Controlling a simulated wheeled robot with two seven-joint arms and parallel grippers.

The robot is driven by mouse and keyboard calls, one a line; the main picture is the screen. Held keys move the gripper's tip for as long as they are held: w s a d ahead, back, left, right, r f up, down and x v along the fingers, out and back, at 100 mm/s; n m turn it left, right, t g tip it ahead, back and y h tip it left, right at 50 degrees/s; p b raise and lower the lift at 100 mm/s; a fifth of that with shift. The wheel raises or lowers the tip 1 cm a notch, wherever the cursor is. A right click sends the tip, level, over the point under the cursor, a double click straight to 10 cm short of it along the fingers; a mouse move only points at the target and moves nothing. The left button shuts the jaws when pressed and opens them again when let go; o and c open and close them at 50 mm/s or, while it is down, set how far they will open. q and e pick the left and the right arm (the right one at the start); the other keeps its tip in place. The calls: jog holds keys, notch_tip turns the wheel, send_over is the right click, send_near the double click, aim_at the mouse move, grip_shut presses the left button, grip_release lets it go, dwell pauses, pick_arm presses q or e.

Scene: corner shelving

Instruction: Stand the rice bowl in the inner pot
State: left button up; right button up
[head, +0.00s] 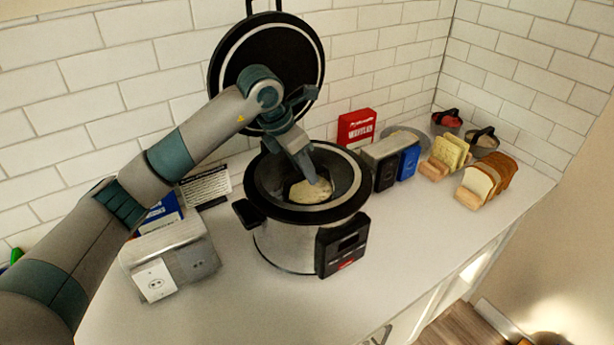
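The slow cooker (290,245) stands on the counter with its round black lid (235,65) raised behind it. Its dark inner pot (345,175) is open at the top. The rice bowl (298,193), dark with pale rice (312,191) in it, is inside the inner pot, its lower part hidden by the pot's front rim. My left gripper (309,178) points down into the pot, its fingertips at the bowl's far side. Whether the fingers grip the bowl's rim is not clear. My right gripper is not in view.
The front counter is clear. A tiled wall closes the back.

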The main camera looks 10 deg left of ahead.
pick_arm(q)
jog(key=b+v, duration=0.3)
jog(key=v, duration=0.5)
jog(key=shift+a+r, duration=0.1)
jog(key=shift+a, duration=0.05)
jog(key=shift+s+a+r, duration=0.15)
jog(key=shift+s+r, duration=0.05)
jog(key=shift+r, duration=0.35)
jog(key=shift+c, duration=0.4)
dwell(0.4)
